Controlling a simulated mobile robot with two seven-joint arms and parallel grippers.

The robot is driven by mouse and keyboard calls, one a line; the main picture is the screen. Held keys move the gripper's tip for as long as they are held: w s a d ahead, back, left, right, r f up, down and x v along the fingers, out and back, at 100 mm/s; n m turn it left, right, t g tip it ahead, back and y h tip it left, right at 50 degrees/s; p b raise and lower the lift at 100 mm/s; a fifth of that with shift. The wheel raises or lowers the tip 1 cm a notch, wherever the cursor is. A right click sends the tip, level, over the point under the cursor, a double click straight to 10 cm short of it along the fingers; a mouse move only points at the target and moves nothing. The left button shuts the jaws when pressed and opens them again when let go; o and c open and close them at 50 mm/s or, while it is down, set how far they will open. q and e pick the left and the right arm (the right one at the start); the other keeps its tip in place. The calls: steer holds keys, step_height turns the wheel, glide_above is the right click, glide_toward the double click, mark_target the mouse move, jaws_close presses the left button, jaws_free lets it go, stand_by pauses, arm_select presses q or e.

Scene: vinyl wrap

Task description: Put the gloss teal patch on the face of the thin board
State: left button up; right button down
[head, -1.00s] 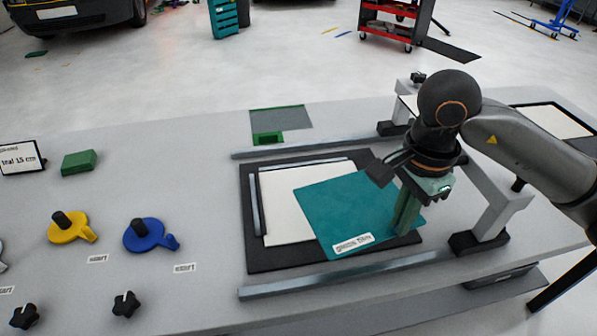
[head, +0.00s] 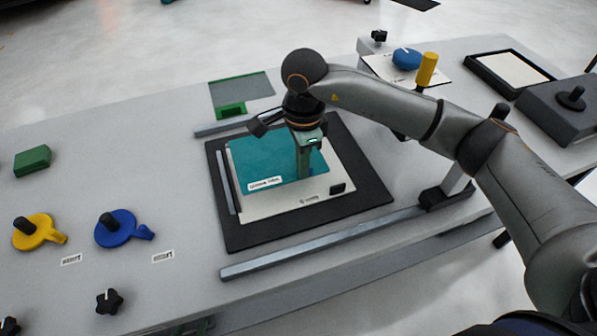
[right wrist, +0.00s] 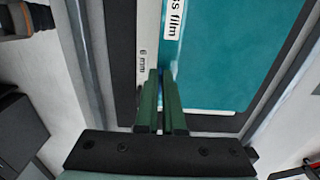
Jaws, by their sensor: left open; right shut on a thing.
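The gloss teal patch (head: 265,160), with a white label, is over the back part of the thin board (head: 285,208). I cannot tell whether all of it touches the board. The pale board lies on a black mat (head: 365,195); a strip along its front and right stays uncovered. My right gripper (head: 305,176) points down at the patch's front edge, its green fingers shut on that edge. In the right wrist view the fingers (right wrist: 162,80) meet the teal patch (right wrist: 210,70) at its edge, with a small blue bit between the tips. My left gripper is not in view.
Grey rails (head: 330,250) run along the mat. Yellow (head: 35,232) and blue (head: 115,230) handled tools and a green block (head: 32,160) are at left. A green-edged grey sheet (head: 240,92) lies behind. A blue tool (head: 407,58) and yellow-handled tool (head: 427,70) are at back right.

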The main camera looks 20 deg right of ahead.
steer(key=shift+w+a+f, duration=0.25)
steer(key=shift+w+f, duration=0.05)
steer(key=shift+f, duration=0.15)
step_height(320, 180, down, 3)
steer(key=shift+f+p, duration=0.1)
steer(key=shift+p, duration=0.45)
steer(key=shift+w, duration=0.1)
steer(key=shift+f+b, duration=0.2)
steer(key=shift+b, duration=0.1)
steer(key=c, duration=1)
jaws_free()
steer(key=shift+c, duration=0.2)
steer(key=shift+r, duration=0.15)
